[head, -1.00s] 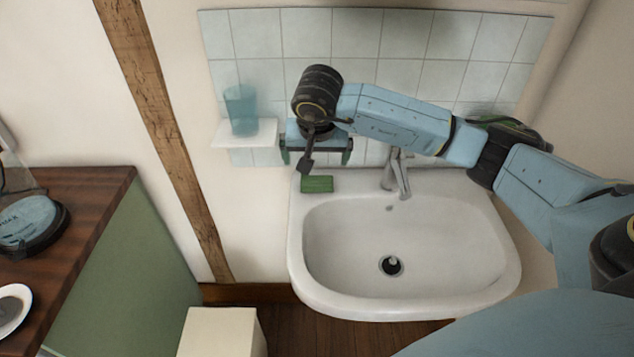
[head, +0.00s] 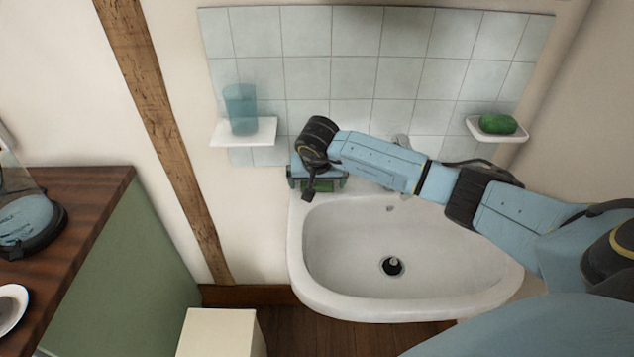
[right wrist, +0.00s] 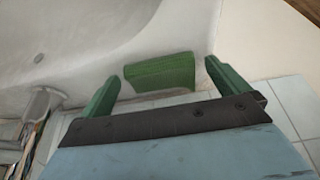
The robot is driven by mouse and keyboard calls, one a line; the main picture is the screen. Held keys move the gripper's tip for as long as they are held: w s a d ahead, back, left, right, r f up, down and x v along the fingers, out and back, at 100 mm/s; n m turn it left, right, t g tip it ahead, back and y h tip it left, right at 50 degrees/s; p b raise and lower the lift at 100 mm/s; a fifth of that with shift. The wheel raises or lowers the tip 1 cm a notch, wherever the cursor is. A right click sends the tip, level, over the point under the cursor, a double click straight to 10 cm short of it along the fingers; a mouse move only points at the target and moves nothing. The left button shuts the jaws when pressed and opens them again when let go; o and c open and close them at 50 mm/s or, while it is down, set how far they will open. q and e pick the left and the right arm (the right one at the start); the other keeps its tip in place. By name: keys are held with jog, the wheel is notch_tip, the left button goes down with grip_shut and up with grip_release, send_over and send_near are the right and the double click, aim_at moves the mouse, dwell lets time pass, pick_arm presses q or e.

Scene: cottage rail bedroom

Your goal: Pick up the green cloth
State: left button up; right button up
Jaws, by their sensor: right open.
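The green cloth (right wrist: 160,73) is a small folded rectangle on the back left corner of the white sink (head: 297,240). In the head view only part of the cloth (head: 318,187) shows beneath my right gripper (head: 317,184). In the right wrist view my right gripper (right wrist: 162,85) is open, with its two green fingers on either side of the cloth and apart from it. The cloth lies between and slightly beyond the fingertips. My left gripper is not in view.
A faucet (right wrist: 42,105) stands just beside the gripper, partly hidden by my arm in the head view. A blue cup (head: 240,108) stands on a small white shelf (head: 262,131) above left. Green soap (head: 498,123) lies on a dish at right. The basin is empty.

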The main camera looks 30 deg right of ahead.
aim_at(317, 184)
jog(key=shift+f, duration=0.1)
jog(key=c, duration=1)
notch_tip(317, 184, up, 10)
jog(key=shift+p, duration=0.3)
